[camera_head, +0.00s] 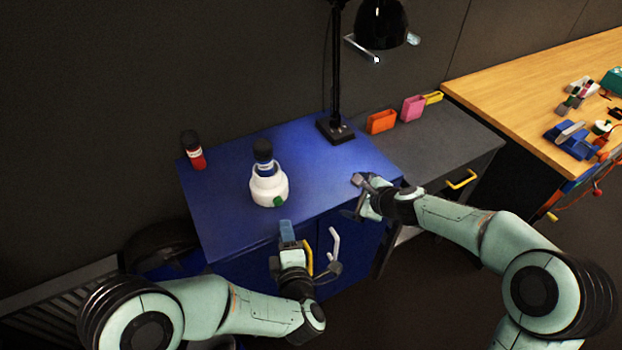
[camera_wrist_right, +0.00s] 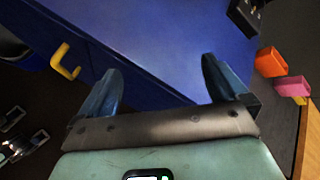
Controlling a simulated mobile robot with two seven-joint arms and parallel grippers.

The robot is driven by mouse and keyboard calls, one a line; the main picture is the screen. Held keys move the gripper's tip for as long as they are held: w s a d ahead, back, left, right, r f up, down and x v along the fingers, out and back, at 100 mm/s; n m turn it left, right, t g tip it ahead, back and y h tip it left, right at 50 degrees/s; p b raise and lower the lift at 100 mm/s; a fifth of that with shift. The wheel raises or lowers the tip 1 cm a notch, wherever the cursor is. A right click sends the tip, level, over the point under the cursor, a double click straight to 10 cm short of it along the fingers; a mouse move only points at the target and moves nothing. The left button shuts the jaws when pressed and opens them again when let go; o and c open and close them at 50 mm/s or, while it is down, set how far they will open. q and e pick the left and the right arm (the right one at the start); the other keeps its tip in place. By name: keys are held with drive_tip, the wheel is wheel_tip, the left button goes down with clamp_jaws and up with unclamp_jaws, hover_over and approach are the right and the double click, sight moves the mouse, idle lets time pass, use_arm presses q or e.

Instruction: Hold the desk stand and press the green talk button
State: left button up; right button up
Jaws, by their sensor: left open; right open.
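The desk stand (camera_head: 268,189) is a white, rounded base standing upright on the blue cabinet top, with a dark blue and black piece in its top. The green talk button (camera_head: 278,202) shows low on its front side. My left gripper (camera_head: 288,238) is open at the cabinet's front edge, below the stand in the head view and apart from it. My right gripper (camera_head: 360,196) is open and empty at the cabinet's front right corner, well right of the stand. Its two spread fingers (camera_wrist_right: 165,88) show in the right wrist view; the stand is not in that view.
A red bottle with a black cap (camera_head: 193,150) stands at the back left of the blue cabinet top (camera_head: 330,180). A black lamp (camera_head: 336,130) stands at the back. Orange (camera_head: 382,121) and pink (camera_head: 413,108) holders sit to the right. The cabinet top around the stand is clear.

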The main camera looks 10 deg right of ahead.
sight(279, 175)
drive_tip(key=a+r+m+y, duration=0.4)
drive_tip(key=a+r+y, duration=0.2)
drive_tip(key=a+r, duration=0.45)
drive_tip(key=x, duration=0.5)
drive_tip(key=f+x, duration=0.1)
drive_tip(key=x, duration=0.3)
drive_tip(key=s+x, duration=0.1)
drive_tip(key=x, duration=0.4)
drive_tip(key=shift+w+a+f, duration=0.15)
drive_tip(key=shift+a+f, duration=0.25)
drive_tip(key=shift+f, duration=0.05)
